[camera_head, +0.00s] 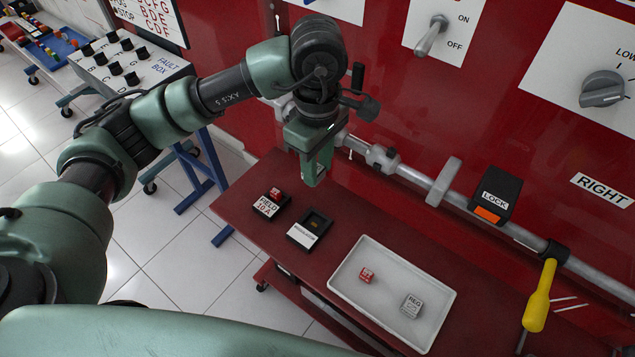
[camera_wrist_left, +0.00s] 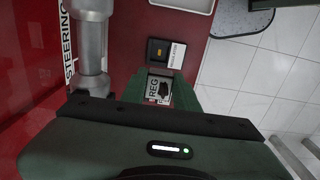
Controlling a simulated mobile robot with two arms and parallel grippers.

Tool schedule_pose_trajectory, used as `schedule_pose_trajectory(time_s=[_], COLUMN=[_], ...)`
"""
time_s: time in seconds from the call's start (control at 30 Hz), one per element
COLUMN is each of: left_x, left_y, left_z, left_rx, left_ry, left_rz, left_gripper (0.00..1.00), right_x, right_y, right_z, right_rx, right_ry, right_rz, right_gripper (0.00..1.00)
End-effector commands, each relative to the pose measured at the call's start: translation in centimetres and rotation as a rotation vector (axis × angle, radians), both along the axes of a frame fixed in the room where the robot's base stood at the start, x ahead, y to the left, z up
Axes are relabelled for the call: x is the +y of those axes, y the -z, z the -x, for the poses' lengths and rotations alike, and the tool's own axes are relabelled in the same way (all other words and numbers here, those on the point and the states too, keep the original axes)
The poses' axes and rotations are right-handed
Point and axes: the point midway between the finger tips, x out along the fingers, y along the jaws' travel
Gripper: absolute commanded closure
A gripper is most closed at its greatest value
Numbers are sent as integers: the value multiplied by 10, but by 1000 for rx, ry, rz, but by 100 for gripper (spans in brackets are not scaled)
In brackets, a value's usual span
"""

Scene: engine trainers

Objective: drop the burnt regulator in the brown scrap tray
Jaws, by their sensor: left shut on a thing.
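My left gripper (camera_head: 314,178) points down above the back left of the red bench, beside the long grey pipe. In the left wrist view it is shut on a small light block marked REG with a black scorched patch, the burnt regulator (camera_wrist_left: 159,88), held between the green fingers. I see no brown scrap tray. My right gripper is not in view.
A white tray (camera_head: 347,293) holds a red block (camera_head: 366,275) and a grey REG block (camera_head: 411,306). A FIELD 10A block (camera_head: 270,204) stands left of the holder. The grey pipe (camera_head: 412,178), LOCK box (camera_head: 495,195) and yellow-handled tool (camera_head: 539,295) line the red panel.

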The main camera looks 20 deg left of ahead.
Motion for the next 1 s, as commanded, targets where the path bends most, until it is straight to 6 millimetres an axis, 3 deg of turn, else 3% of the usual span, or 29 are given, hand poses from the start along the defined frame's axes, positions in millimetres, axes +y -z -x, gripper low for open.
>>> schedule_pose_trajectory(time_s=[0.3, 1.0], left_x=[0, 0], left_y=[-24, -59], left_z=[0, 0], left_rx=[-1, 0], left_ry=[0, 0], left_rz=[0, -1], left_gripper=[100, 100], right_x=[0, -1], right_y=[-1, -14], right_z=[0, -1], right_rx=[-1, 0], right_ry=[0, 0], right_rz=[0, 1], right_gripper=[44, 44])
